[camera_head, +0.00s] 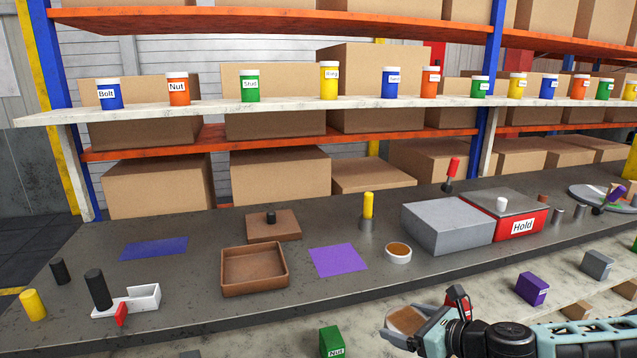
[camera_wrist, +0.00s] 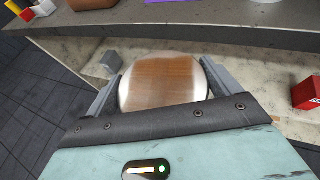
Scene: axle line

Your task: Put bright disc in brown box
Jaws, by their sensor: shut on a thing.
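The bright disc (camera_head: 407,319) is a shiny round piece with a pale rim and a brownish, wood-like face. It sits between the fingers of my gripper (camera_head: 418,317), at the lower right of the head view, in front of the bench edge. In the wrist view the disc (camera_wrist: 163,82) fills the space between both fingers of the gripper (camera_wrist: 162,75), which is shut on it. The brown box (camera_head: 255,284) is an open, shallow, empty tray on the bench, left of and beyond my gripper. A brown lid-like board (camera_head: 285,232) with a black knob lies behind it.
A purple mat (camera_head: 338,260) and a small round white dish (camera_head: 398,255) with a brown inside lie right of the box. A grey block (camera_head: 447,225) and a red Hold box (camera_head: 522,226) stand farther right. A lower shelf holds small boxes, including a purple one (camera_head: 532,288).

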